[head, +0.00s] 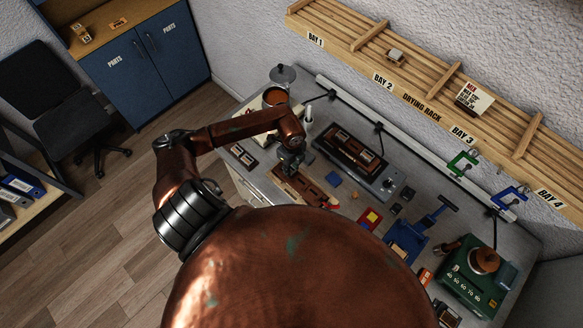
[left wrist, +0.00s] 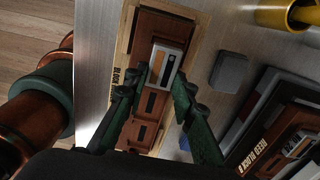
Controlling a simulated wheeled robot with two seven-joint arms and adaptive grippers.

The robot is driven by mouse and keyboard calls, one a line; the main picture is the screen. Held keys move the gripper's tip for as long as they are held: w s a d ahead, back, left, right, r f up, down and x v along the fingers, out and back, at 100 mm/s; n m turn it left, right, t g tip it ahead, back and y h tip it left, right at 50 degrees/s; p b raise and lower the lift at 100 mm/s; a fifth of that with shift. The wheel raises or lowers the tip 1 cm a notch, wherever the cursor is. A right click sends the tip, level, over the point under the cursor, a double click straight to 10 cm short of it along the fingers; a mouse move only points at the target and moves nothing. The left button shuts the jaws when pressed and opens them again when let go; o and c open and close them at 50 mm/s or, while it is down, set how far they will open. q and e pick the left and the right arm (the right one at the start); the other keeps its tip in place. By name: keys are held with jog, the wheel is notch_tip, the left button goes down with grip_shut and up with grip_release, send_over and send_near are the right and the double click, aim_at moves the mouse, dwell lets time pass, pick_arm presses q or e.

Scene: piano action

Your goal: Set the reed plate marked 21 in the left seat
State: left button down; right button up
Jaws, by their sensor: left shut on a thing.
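My left gripper (head: 288,168) is low over a brown wooden block (head: 311,190) on the bench. In the left wrist view, the green fingers of the left gripper (left wrist: 161,90) are shut on a small pale reed plate (left wrist: 162,66) with an orange and a dark strip. The plate is at the upper part of the brown block (left wrist: 152,23); I cannot tell whether it touches the seat. Its number is not legible. Two more dark-slotted sections of the block show below it. My right gripper is not in view.
A dark case (head: 350,158) with reed parts stands behind the block, and a grey lump (left wrist: 229,72) lies beside it. A blue tool (head: 408,240) and a green-based device (head: 474,285) are at the right. The drying rack (head: 420,95) runs along the wall.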

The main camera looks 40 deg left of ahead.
pick_arm(q)
jog(key=shift+f+b, duration=0.35)
jog(key=shift+f, duration=0.15)
dwell(0.4)
jog(key=c, duration=1.5)
grip_release()
jog(key=shift+c, duration=0.2)
notch_tip(320, 180, up, 12)
